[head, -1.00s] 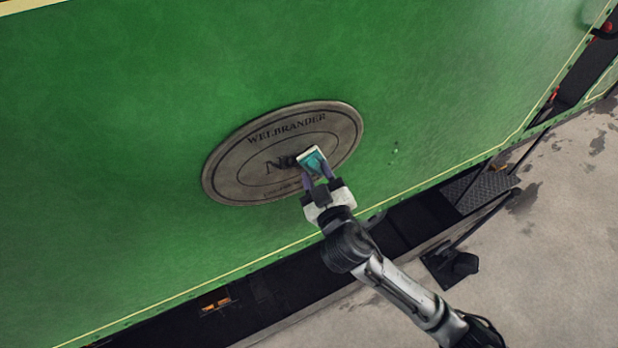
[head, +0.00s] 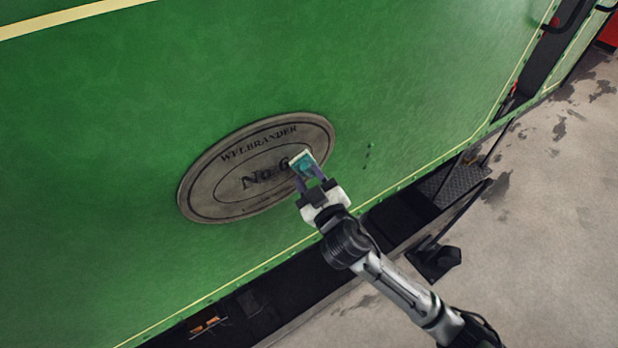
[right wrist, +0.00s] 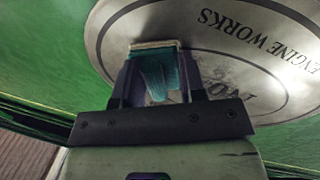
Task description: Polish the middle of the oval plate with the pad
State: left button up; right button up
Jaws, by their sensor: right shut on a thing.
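The oval plate (head: 235,195) is dull grey-brown with dark lettering and is fixed to the green tram side. It also shows in the right wrist view (right wrist: 225,30). My right gripper (head: 308,174) is shut on the pad (head: 303,161), a small teal block with a pale face. The pad is at the right part of the plate's inner oval, beside the number. In the right wrist view the pad (right wrist: 158,72) sits between the fingers, its pale edge close to the plate; I cannot tell whether it touches. My left gripper is not in view.
The green tram side (head: 400,80) fills most of the head view and is mostly clear around the plate. Below it are a dark underframe, a tread step (head: 462,180) and the grey floor (head: 540,250). Handrails stand at the upper right.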

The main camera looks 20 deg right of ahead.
jog(key=shift+s+a, duration=0.3)
jog(key=shift+a, duration=0.5)
jog(key=shift+s+a, duration=0.25)
jog(key=shift+a, duration=0.5)
jog(key=shift+s+a, duration=0.2)
jog(key=shift+a, duration=0.5)
jog(key=shift+s+a, duration=0.15)
jog(key=shift+a, duration=0.5)
jog(key=shift+s+a, duration=0.1)
jog(key=shift+a, duration=0.25)
jog(key=shift+a, duration=0.1)
